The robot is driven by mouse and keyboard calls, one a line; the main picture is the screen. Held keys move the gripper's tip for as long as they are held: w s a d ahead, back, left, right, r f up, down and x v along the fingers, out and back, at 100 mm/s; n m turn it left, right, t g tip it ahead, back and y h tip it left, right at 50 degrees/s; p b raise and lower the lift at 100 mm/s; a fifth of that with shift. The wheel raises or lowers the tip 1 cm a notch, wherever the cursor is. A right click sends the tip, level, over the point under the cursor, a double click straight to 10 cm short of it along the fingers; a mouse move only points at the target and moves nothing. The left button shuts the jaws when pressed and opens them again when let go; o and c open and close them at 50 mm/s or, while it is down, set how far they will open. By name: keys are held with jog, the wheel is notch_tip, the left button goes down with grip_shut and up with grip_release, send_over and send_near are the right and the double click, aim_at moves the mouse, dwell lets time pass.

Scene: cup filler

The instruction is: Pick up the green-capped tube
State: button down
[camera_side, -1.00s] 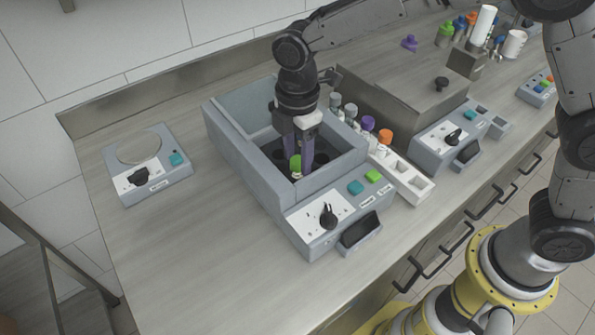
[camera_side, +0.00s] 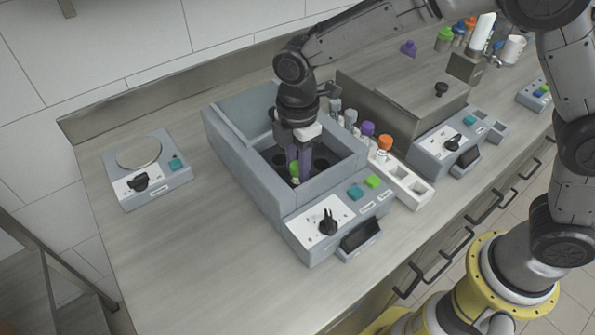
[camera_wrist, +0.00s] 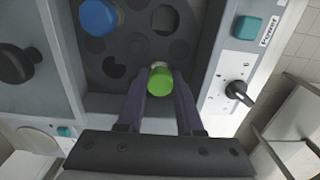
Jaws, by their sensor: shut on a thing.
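The green-capped tube (camera_side: 294,168) stands in the dark holed plate inside the open grey centrifuge-like box (camera_side: 246,172). Mainly its cap shows; most of its body is hidden. My gripper (camera_side: 298,172) reaches down into the box, its purple fingers closed around the tube at the cap. In the wrist view, the green cap (camera_wrist: 160,82) sits between the fingertips (camera_wrist: 159,84), one on each side. A blue-capped tube (camera_wrist: 98,17) sits in another hole of the plate.
The box walls surround my fingers closely. A white rack (camera_side: 411,187) with tubes, including purple (camera_side: 368,128) and orange (camera_side: 385,142) caps, stands just right of the box. A lidded metal box (camera_side: 400,95) is behind it. The counter left of the box is clear up to a small round-plated device (camera_side: 181,182).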

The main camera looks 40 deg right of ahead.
jog(key=r, duration=0.9)
jog(key=shift+w+d+r, duration=0.15)
jog(key=shift+d+r, duration=0.1)
jog(key=shift+r, duration=0.05)
jog(key=w+d+r+m, duration=0.2)
jog(key=d+r+m, duration=0.1)
jog(key=d+m, duration=0.6)
jog(key=w+d+r+m, duration=0.2)
jog(key=d+r+m, duration=0.2)
jog(key=d+m, duration=0.5)
jog(key=shift+d, duration=1.3)
jog(key=shift+f, duration=0.1)
